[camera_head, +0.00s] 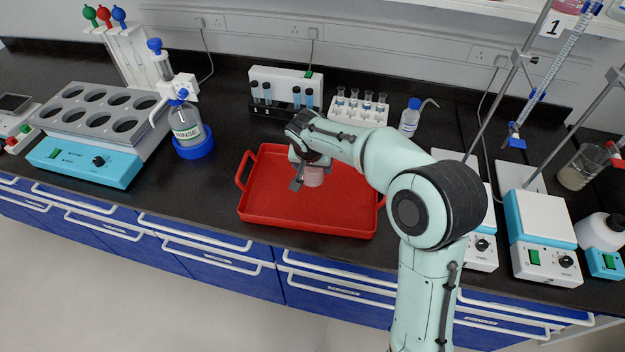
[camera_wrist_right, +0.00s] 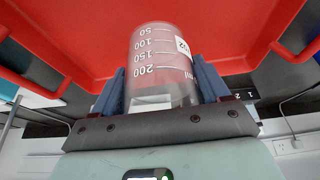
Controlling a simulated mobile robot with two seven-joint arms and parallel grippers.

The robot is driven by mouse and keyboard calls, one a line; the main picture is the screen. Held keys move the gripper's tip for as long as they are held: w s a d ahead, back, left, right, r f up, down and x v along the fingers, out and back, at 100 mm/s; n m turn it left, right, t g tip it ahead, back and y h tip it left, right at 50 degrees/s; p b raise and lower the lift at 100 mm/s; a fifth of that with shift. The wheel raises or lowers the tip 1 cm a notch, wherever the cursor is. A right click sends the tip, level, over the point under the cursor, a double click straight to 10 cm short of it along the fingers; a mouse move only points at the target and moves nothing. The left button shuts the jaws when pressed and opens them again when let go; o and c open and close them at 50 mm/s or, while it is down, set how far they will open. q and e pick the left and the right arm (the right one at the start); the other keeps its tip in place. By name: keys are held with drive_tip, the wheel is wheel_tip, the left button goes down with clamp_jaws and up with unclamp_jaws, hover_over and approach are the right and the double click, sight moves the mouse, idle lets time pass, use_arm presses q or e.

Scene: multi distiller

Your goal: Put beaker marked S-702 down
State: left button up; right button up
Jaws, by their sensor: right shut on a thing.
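The beaker (camera_wrist_right: 160,65) is clear glass with white volume marks and a white label at its side; the label is only partly readable. My right gripper (camera_wrist_right: 160,92) is shut on it, with one blue-grey finger on each side. In the head view the beaker (camera_head: 314,177) looks pinkish and is partly hidden by my right gripper (camera_head: 302,172). The red tray also fills the top of the wrist view (camera_wrist_right: 70,30). My left gripper is not in view.
Hotplates with stands (camera_head: 540,220) are at right. The tray's left part and front are clear.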

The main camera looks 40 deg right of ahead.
sight(312, 179)
drive_tip(key=shift+f, duration=2.9)
drive_tip(key=shift+f+b, duration=0.2)
drive_tip(key=shift+b, duration=0.2)
drive_tip(key=o, duration=1.4)
drive_tip(key=shift+r, duration=0.15)
